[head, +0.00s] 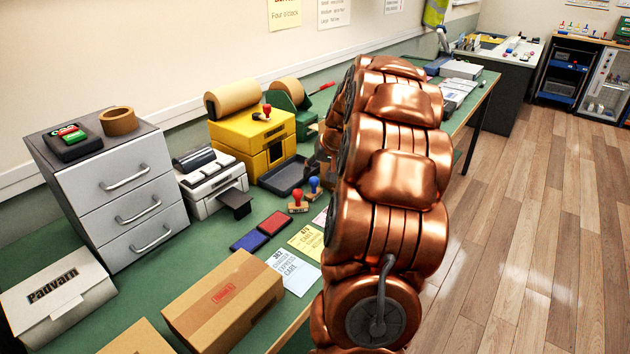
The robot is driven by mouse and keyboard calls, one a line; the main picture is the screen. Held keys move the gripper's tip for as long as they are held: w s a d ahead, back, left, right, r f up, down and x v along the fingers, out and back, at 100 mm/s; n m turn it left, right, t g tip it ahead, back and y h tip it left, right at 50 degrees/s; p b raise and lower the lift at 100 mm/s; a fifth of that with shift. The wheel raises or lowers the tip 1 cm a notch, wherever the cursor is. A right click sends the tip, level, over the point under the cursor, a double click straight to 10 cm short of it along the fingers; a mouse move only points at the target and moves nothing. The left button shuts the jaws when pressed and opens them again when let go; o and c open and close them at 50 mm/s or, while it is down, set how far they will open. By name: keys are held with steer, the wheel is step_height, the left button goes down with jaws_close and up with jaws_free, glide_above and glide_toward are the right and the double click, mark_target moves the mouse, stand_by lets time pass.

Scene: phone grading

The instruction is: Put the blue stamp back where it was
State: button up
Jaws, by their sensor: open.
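The blue stamp (314,186), with a blue knob handle and a wooden base, stands upright on the green bench close to the left side of my arm. A red stamp (297,199) stands just left of it. My gripper (321,163) shows only as a dark part at the arm's left edge, just above and behind the blue stamp. It is open and holds nothing that I can see; most of it is hidden behind my copper arm. A blue ink pad (248,241) and a red ink pad (273,223) lie left of the stamps.
Yellow and white cards (293,271) lie in front of the stamps. A black tray (287,176) and yellow machine (250,140) stand behind. Another red stamp (266,112) sits on the machine. A cardboard box (222,305) is at the front. My arm hides much of the bench.

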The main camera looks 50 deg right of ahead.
steer(key=v, duration=0.7)
steer(key=shift+r+b, duration=0.3)
steer(key=shift+b, duration=0.1)
steer(key=s+a+f+n+g, duration=0.1)
steer(key=a, duration=0.8)
steer(key=s+a+f+n+g+y, duration=0.1)
steer(key=s+a+n, duration=0.1)
steer(key=a, duration=0.8)
steer(key=s+a+f+n+g+y, duration=0.1)
steer(key=a, duration=0.8)
steer(key=shift+s+a+n, duration=0.25)
steer(key=shift+a+n, duration=0.05)
steer(key=shift+n, duration=0.1)
steer(key=s+a, duration=0.2)
steer(key=s, duration=0.1)
steer(key=s+a+f+n+g, duration=0.1)
steer(key=s+a, duration=0.2)
steer(key=s+a+f+n+g, duration=0.1)
steer(key=s+a, duration=0.1)
steer(key=a, duration=0.1)
steer(key=shift+s+a+f, duration=0.2)
steer(key=shift+s+f, duration=0.05)
steer(key=shift+s, duration=0.15)
steer(key=s+a+f+n+g+h, duration=0.1)
steer(key=s+a+f+g, duration=0.1)
steer(key=s, duration=0.9)
steer(key=shift+s+a+f+n, duration=0.2)
steer(key=shift+a+f+n, duration=0.2)
steer(key=shift+a+f, duration=0.35)
steer(key=shift+r, duration=0.15)
